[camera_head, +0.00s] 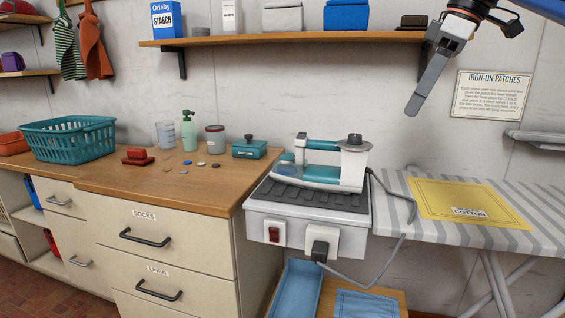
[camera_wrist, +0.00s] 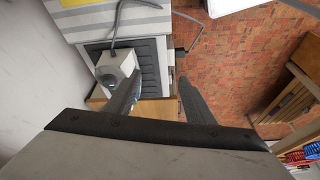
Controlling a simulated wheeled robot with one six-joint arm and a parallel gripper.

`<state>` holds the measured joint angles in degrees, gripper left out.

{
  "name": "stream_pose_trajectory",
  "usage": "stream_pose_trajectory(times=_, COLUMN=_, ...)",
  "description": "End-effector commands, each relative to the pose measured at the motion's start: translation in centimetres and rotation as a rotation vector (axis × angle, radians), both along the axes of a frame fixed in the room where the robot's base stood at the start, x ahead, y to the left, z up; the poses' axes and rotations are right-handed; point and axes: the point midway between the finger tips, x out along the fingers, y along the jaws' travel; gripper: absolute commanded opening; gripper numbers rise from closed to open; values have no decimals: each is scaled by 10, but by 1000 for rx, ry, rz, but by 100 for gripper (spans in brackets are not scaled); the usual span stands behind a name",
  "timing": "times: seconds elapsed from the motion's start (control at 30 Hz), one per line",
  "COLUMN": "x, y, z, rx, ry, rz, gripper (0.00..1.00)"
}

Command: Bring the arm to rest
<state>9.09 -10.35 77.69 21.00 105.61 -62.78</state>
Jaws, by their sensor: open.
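My gripper (camera_head: 428,85) hangs at the upper right of the head view, in front of the wall and above the ironing board. Nothing shows between its jaws. In the wrist view both fingers of my gripper (camera_wrist: 158,85) are apart with a gap between them. The teal and white iron (camera_head: 322,177) rests on a dark ribbed pad on the white switch box (camera_head: 290,222), below and left of my gripper. The iron's white rear part (camera_wrist: 115,65) also shows in the wrist view, partly behind one finger.
A wooden shelf (camera_head: 290,40) with boxes runs along the wall left of my arm. The striped ironing board (camera_head: 395,212) carries a yellow cloth (camera_head: 465,200). A grey cord (camera_head: 400,240) loops beside the iron. The counter (camera_head: 110,178) holds a teal basket (camera_head: 68,140) and bottles.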

Motion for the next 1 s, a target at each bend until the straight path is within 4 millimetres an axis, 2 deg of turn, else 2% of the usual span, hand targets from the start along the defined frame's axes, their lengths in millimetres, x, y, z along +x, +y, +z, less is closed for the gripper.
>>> stream_pose_trajectory(times=0.17, x=-19, y=3, z=-39, rx=-10, ry=16, rz=-147, gripper=49)
stream_pose_trajectory(times=0.27, x=-35, y=3, z=-73, rx=-19, ry=26, rz=-266, gripper=49)
stream_pose_trajectory(times=0.57, x=-91, y=-3, z=-195, rx=-39, ry=21, rz=-621, gripper=49)
stream_pose_trajectory(times=0.8, x=-142, y=-12, z=-302, rx=-34, ry=-12, rz=-866, gripper=49)
stream_pose_trajectory(times=0.9, x=-160, y=-16, z=-343, rx=-24, ry=-30, rz=-945, gripper=49)
stream_pose_trajectory(times=1.0, x=-174, y=-19, z=-374, rx=-14, ry=-44, rz=-1005, gripper=49)
